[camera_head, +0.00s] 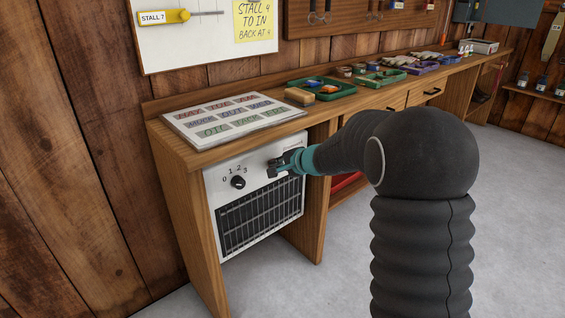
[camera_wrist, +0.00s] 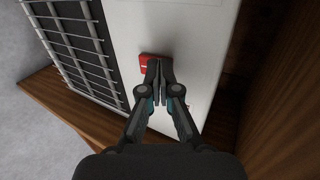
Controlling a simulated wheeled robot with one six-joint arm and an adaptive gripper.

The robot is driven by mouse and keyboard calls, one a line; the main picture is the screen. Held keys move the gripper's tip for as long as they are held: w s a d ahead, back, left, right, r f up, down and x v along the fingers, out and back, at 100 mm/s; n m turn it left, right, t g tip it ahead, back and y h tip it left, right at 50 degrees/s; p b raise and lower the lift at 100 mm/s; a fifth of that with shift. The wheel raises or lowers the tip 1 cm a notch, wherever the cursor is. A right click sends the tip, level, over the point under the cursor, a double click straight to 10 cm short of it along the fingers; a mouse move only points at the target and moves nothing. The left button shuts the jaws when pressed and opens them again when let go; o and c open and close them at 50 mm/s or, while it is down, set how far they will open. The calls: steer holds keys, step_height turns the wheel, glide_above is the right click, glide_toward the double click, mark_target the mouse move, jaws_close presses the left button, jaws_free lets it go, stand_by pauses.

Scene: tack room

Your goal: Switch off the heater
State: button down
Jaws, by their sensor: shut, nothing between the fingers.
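The heater (camera_head: 255,200) is a white box with a dark grille, standing under the left end of the wooden bench. Its front has a black dial (camera_head: 238,182) with the numbers 0 to 3 around it. My gripper (camera_head: 275,168) is at the upper right of the heater's front. In the wrist view my gripper (camera_wrist: 157,72) is shut with its fingertips over a red switch (camera_wrist: 145,62), which they partly cover. Whether the fingertips touch the switch, and which way it is set, I cannot tell. The heater's white panel (camera_wrist: 190,40) fills the middle of the wrist view.
The wooden bench (camera_head: 145,125) runs along the wall. A lettered board (camera_head: 235,117) lies on its near end, and green trays (camera_head: 335,92) stand further along. A wooden bench side panel (camera_head: 318,215) stands just right of the heater. The grey floor (camera_head: 340,275) in front is clear.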

steer(key=shift+r+p, duration=0.3)
steer(key=shift+r, duration=0.5)
steer(key=shift+d, duration=0.1)
steer(key=b+v, duration=0.1)
steer(key=v, duration=1.2)
steer(key=shift+r, duration=0.3)
steer(key=shift+s+d, duration=0.1)
steer(key=shift+d, duration=0.05)
